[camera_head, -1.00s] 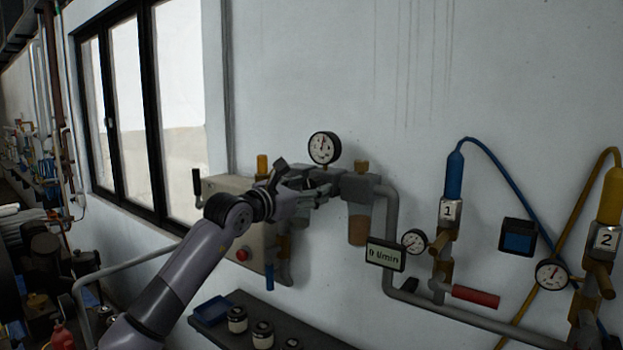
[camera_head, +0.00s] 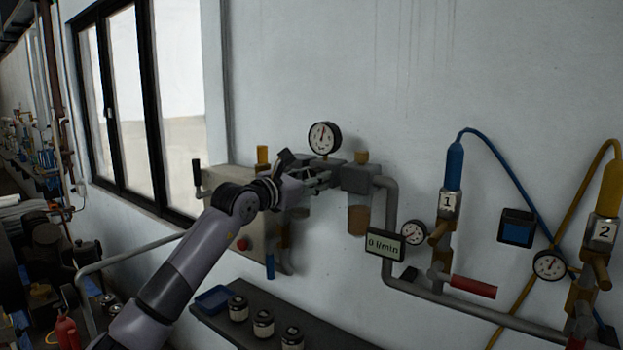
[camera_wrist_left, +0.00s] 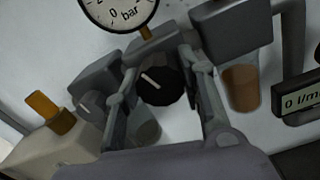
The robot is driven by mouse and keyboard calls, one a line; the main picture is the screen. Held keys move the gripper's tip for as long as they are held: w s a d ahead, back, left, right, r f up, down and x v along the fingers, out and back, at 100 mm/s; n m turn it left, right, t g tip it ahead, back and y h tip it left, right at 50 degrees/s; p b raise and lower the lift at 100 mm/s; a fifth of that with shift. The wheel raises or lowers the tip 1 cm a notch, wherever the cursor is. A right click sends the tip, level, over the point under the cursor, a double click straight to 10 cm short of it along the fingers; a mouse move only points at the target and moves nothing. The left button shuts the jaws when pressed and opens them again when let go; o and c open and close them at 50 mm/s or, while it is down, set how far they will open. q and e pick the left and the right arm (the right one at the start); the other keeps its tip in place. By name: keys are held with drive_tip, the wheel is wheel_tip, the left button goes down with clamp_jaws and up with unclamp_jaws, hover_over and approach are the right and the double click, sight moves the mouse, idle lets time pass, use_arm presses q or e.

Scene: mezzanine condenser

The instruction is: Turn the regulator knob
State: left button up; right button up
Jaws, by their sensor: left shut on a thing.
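The regulator knob (camera_wrist_left: 160,86) is black and round with a white pointer line, and it shows in the left wrist view under the pressure gauge (camera_wrist_left: 119,8). My left gripper (camera_wrist_left: 162,90) has its two fingers on either side of the knob and is shut on it. In the head view the left gripper (camera_head: 318,180) is at the regulator unit, below the round gauge (camera_head: 324,138), and its arm hides the knob. The pointer line on the knob tilts toward the upper left in the wrist view. My right gripper is not in view.
A brown-tinted bowl (camera_head: 358,220) hangs right of the regulator. A display (camera_head: 385,245) reads 0 l/min. A grey pipe (camera_head: 440,299) runs right to valves with blue and yellow hoses. A shelf with several jars (camera_head: 263,322) is below. A beige box (camera_head: 230,180) stands left.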

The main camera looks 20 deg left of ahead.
use_arm(q)
drive_tip(key=shift+c, duration=1.4)
